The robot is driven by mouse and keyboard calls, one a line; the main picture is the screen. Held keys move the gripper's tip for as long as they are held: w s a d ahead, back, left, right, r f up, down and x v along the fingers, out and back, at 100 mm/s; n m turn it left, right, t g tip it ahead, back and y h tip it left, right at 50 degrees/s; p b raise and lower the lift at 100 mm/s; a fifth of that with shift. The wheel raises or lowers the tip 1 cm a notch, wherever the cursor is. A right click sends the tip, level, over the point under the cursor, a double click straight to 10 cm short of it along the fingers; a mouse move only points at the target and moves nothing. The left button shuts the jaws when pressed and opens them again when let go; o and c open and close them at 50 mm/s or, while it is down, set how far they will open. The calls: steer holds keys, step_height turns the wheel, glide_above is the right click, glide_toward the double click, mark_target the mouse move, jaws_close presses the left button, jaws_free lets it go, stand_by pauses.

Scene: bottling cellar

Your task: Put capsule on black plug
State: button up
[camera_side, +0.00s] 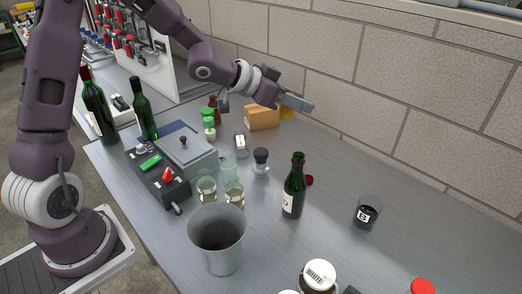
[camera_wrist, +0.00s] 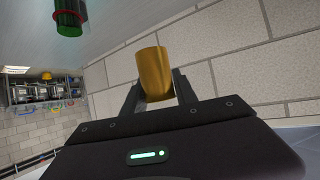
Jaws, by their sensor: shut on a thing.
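My gripper (camera_side: 294,102) is raised over the back of the bench, near the block wall. In the wrist view it (camera_wrist: 158,92) is shut on a gold capsule (camera_wrist: 154,72), a tapered cup shape held between the two fingers. In the side view the capsule (camera_side: 287,113) shows only as a small yellow patch under the gripper. A black plug-like top (camera_side: 261,154) sits on a small clear glass vessel in the middle of the bench, well apart from the gripper. I cannot tell for sure that this is the black plug.
A cardboard box (camera_side: 262,118) stands below the gripper. A green bottle (camera_side: 294,190), a metal bucket (camera_side: 218,240), glasses (camera_side: 206,190) and a dark cup (camera_side: 366,212) stand forward. Dark bottles (camera_side: 145,118) and a grey machine (camera_side: 185,150) are left. The right-hand bench is fairly clear.

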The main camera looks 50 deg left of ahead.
steer(key=a+n+t+y, duration=0.1)
steer(key=a+n+y, duration=0.1)
steer(key=a, duration=0.6)
step_height(320, 180, down, 14)
steer(key=shift+a+f, duration=0.2)
steer(key=shift+a, duration=0.1)
steer(key=shift+s, duration=0.1)
steer(key=o, duration=0.7)
steer(key=shift+f, duration=0.1)
